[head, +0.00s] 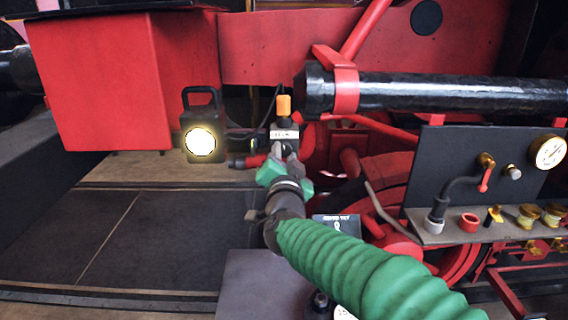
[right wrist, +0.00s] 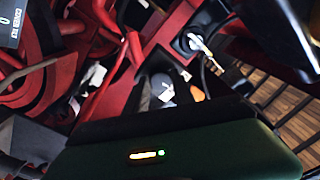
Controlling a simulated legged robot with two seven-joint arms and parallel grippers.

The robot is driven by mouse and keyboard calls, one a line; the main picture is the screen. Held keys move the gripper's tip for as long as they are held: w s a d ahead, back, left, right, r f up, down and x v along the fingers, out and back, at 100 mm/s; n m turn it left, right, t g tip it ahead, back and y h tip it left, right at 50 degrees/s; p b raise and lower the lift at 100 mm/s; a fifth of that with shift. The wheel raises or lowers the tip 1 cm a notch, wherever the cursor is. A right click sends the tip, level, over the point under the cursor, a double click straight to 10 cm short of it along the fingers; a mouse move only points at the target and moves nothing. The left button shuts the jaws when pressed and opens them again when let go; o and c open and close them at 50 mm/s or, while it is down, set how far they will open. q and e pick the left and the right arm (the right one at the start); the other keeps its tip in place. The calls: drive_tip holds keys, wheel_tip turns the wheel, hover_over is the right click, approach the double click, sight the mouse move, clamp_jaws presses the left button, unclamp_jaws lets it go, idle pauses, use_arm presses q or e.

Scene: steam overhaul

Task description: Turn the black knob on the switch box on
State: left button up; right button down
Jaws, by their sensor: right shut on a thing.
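The switch box (head: 285,131) is a small dark box with a pale label and an orange piece on top, in the middle of the head view. My right gripper (head: 284,153), on the green-sleeved arm, reaches up to its front, just under the label. Its fingers also show in the right wrist view (right wrist: 161,92), close together. It is shut on the black knob, which the fingers mostly hide, so I cannot tell which way the knob points. My left gripper is out of view.
A lit lamp (head: 200,140) with a handle stands left of the box. A black pipe (head: 420,93) runs across the right above red machinery. A panel (head: 470,165) with a gauge (head: 548,152) and fittings is at the right. The dark floor at the left is clear.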

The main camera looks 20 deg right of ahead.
drive_tip(key=shift+f+m, duration=0.15)
drive_tip(key=shift+m, duration=0.45)
drive_tip(key=shift+b, duration=0.35)
drive_tip(key=c, duration=1.1)
unclamp_jaws()
drive_tip(key=shift+o, duration=0.2)
drive_tip(key=v, duration=1.6)
drive_tip(key=shift+s, duration=0.3)
drive_tip(key=shift+a+f, duration=0.15)
